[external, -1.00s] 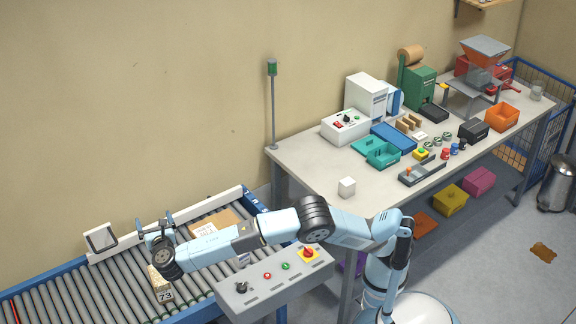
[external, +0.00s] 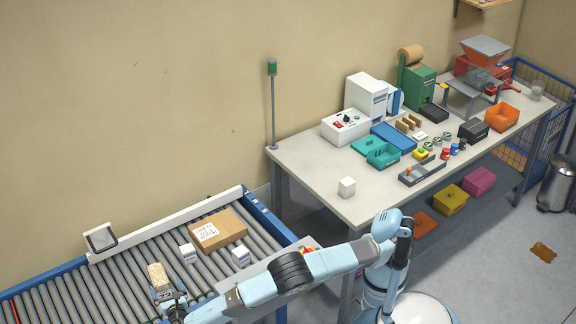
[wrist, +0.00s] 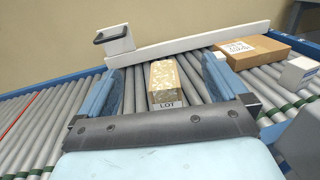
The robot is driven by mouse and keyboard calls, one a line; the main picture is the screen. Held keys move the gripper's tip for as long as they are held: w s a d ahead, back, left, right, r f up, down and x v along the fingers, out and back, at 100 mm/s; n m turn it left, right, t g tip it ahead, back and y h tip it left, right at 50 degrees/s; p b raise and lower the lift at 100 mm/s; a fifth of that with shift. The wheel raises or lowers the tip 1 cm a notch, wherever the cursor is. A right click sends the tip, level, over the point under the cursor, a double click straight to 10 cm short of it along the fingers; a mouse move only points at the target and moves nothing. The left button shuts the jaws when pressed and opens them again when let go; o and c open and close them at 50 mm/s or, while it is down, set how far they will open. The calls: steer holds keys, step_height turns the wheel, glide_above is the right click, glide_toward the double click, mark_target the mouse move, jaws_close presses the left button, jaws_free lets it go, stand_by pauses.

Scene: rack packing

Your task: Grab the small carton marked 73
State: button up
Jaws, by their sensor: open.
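The small carton (external: 157,275), tan and speckled with a pale label on its near face, sits on the roller conveyor. In the wrist view the carton (wrist: 164,82) shows between my fingers, and its label reads "LOT"; the part below is hidden by my gripper, so the number does not show now. My gripper (external: 171,297) is low over the conveyor at the near side of the carton. Its two blue fingers are spread wide, one on each side of the carton, with rollers visible between finger and carton. Nothing is held.
A larger brown box (external: 219,229) and two small white cartons (external: 187,253) (external: 240,257) sit on the rollers to the right. A white guide rail (external: 170,222) with a dark-framed plate (external: 101,238) runs along the far side. Bare rollers (external: 95,292) lie left of the carton.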

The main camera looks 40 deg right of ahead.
glide_toward(166, 292)
steer(key=shift+w+d+r, duration=0.1)
steer(key=shift+w+r, duration=0.2)
steer(key=shift+w, duration=0.2)
steer(key=shift+w+f, duration=0.1)
steer(key=shift+f, duration=0.05)
steer(key=w, duration=0.2)
steer(key=w+d, duration=0.1)
steer(key=w, duration=0.5)
steer(key=shift+w+d, duration=0.1)
steer(key=shift+d, duration=0.1)
steer(key=shift+w+d+f, duration=0.1)
steer(key=shift+w+d, duration=0.05)
steer(key=shift+w, duration=2.5)
steer(key=c, duration=1.2)
